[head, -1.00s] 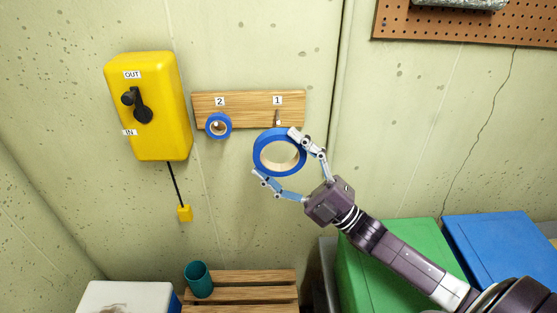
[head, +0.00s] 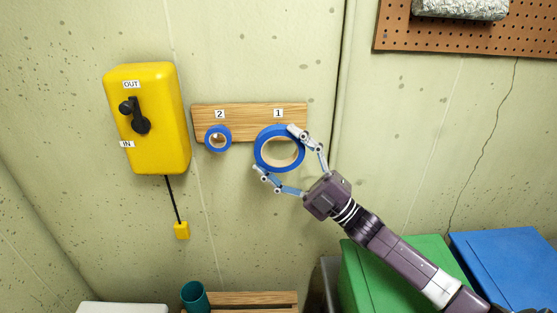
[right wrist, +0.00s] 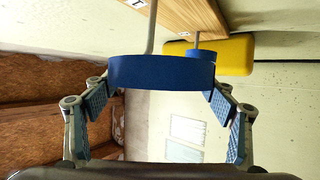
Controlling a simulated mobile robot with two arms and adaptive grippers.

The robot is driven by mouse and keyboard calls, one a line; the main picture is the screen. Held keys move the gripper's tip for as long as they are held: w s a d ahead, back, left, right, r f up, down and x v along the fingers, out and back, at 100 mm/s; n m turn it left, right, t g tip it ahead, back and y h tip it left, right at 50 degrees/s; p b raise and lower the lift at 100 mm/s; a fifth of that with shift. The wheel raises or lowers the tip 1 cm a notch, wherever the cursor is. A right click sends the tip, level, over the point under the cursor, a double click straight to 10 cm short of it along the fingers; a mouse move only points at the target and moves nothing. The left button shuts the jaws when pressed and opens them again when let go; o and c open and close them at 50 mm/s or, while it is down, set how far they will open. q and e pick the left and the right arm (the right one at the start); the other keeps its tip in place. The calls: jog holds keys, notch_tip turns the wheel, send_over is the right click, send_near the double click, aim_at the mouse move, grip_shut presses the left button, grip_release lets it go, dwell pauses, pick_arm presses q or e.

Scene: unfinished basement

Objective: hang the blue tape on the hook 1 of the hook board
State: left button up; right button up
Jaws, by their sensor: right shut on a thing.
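The large blue tape (head: 259,151) is a ring with a pale inner core, held in front of the wooden hook board (head: 246,121) just below the label 1. My right gripper (head: 274,149) is shut on it, with one finger at its upper right and one at its lower left. In the right wrist view the blue tape (right wrist: 160,73) shows edge-on between the fingers. The rod of hook 1 (right wrist: 151,28) runs down to its far side, where its end is hidden. I cannot tell whether the hook is inside the ring. My left gripper is not in view.
A smaller blue tape roll (head: 209,139) hangs under label 2, close left of the held tape. A yellow switch box (head: 160,110) is further left. A green bin (head: 362,275) and a blue bin (head: 510,265) stand below right. A pegboard (head: 450,35) is upper right.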

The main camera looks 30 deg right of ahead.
jog(key=shift+w+d+f+b, duration=0.2)
jog(key=shift+w+d+b, duration=0.1)
jog(key=shift+w+b, duration=0.35)
jog(key=shift+w+d+f+b, duration=0.15)
jog(key=shift+w+d+b, duration=0.15)
jog(key=shift+w+b, duration=0.3)
jog(key=shift+w+d+f+b, duration=0.2)
jog(key=shift+w+d+b, duration=0.1)
jog(key=shift+w+b, duration=0.35)
jog(key=o, duration=1.3)
jog(key=shift+c, duration=0.2)
